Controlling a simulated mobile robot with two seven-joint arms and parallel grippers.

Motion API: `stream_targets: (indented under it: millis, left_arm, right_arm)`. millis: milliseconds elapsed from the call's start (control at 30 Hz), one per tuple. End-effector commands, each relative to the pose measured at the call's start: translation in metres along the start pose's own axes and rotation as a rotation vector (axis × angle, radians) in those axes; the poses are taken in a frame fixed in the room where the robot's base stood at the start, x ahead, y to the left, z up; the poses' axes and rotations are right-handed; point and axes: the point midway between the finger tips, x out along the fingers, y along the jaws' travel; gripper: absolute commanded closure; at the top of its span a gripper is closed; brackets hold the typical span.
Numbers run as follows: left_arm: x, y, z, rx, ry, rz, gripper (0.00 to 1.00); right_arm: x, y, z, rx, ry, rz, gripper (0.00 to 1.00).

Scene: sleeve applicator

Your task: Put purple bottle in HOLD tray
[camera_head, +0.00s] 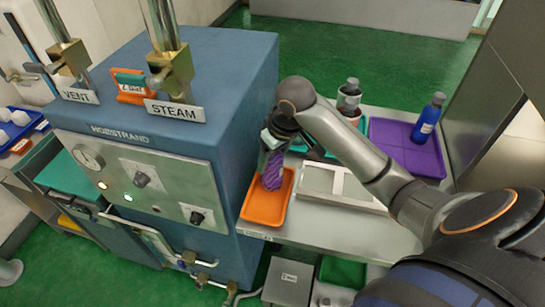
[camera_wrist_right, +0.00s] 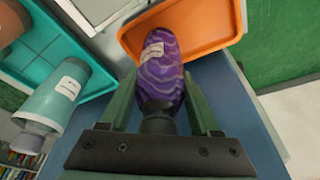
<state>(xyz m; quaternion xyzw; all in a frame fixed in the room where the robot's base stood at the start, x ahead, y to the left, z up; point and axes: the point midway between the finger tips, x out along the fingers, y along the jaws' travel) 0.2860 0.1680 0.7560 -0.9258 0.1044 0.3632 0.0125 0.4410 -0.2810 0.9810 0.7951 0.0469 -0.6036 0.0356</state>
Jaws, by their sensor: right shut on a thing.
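The purple bottle (camera_head: 274,171), wavy-patterned with a white label, is in my right gripper (camera_head: 276,138). In the right wrist view the bottle (camera_wrist_right: 161,65) has its dark neck between the two green fingers (camera_wrist_right: 160,120), and its body points away from the gripper. The bottle is over the orange tray (camera_head: 262,208), which also shows in the right wrist view (camera_wrist_right: 213,30). I cannot tell whether its base touches the tray. No HOLD lettering is readable on any tray. My left gripper is not in view.
The blue steam machine (camera_head: 218,90) stands close left of the orange tray. A metal plate (camera_head: 335,185) lies to its right. A teal tray (camera_wrist_right: 38,62) holds bottles, including a grey-green one (camera_wrist_right: 62,96). A purple tray (camera_head: 395,135) holds a blue bottle (camera_head: 428,118).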

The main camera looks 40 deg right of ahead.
Motion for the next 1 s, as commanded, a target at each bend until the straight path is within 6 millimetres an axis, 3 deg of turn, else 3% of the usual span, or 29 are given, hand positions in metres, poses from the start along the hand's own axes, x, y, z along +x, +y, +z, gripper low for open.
stream_targets:
  millis: [33,67,300,667,767,1000]
  left_arm:
    - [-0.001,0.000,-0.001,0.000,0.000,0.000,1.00]
    - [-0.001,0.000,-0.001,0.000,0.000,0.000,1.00]
    - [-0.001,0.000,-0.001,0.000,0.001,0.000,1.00]
    - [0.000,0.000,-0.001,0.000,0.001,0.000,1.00]
    - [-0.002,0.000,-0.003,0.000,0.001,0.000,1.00]
    - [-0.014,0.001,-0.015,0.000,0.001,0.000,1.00]
  right_arm:
    - [0.001,0.000,0.001,0.000,-0.001,0.001,1.00]
    - [0.002,0.000,0.001,0.000,-0.003,0.001,0.34]
    - [0.002,0.000,0.001,0.000,-0.002,0.001,0.07]
    - [-0.005,0.000,-0.001,0.000,0.001,0.000,0.07]
    - [-0.020,0.001,-0.002,0.000,0.003,0.001,0.07]
    - [-0.076,0.003,-0.002,-0.002,0.004,0.009,0.07]
